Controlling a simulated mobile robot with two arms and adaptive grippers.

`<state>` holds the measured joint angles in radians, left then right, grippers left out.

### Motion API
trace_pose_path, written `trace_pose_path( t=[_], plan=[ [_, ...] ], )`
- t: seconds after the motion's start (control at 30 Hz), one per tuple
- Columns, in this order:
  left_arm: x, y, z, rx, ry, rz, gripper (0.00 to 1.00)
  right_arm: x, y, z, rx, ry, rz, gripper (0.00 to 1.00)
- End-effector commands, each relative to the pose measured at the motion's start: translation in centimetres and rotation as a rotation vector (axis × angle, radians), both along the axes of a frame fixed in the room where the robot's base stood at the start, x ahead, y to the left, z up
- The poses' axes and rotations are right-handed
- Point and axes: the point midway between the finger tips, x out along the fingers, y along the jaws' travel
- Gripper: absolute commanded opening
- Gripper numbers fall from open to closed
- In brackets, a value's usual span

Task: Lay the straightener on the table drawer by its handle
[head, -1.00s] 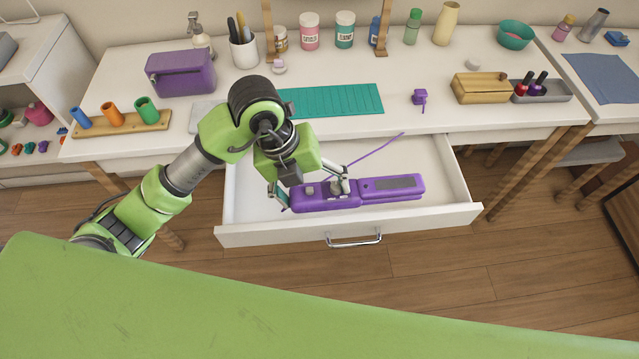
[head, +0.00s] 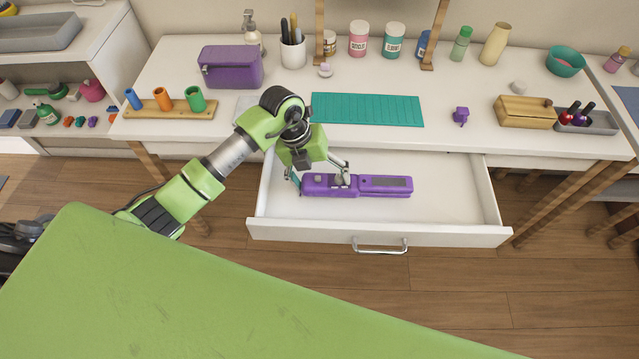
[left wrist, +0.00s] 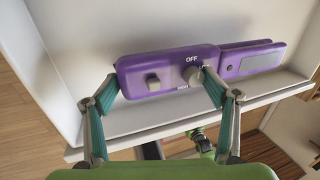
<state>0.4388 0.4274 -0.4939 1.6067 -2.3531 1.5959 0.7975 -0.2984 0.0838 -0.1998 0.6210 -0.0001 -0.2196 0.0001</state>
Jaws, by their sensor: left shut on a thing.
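The purple straightener (head: 385,186) lies lengthwise inside the open white drawer (head: 455,209), or just above its floor; I cannot tell which. My left gripper (head: 322,183) is shut on the straightener near its left part. In the left wrist view the straightener (left wrist: 150,75) shows a switch, a knob and the word OFF, and the left gripper (left wrist: 160,92) has its teal fingers on either side of the body, one by the knob. The drawer's metal handle (head: 380,247) is on its front. My right gripper is not in view.
The table top (head: 270,110) above the drawer holds a teal mat (head: 367,109), a purple case (head: 230,67), a small purple item (head: 461,115), a wooden box (head: 525,112) and several jars. The drawer's right part is bare.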

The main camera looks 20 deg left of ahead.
Motion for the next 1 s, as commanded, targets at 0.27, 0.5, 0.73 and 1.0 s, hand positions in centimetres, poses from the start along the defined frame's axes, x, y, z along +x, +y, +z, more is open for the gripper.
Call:
trace_pose_path(
  t=[0.27,0.5,0.73,1.0],
  plan=[
    [0.4,0.4,-2.8,-0.005,0.002,0.001,0.45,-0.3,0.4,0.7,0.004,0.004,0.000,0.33],
    [0.5,0.5,-3.8,-0.002,-0.004,0.000,0.45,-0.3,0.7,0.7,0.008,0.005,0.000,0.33],
    [0.4,0.6,-4.2,0.001,-0.001,0.000,0.81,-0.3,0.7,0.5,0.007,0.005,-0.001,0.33],
    [0.4,0.6,-4.1,0.000,0.000,0.000,0.96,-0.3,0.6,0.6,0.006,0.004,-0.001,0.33]
  ],
)
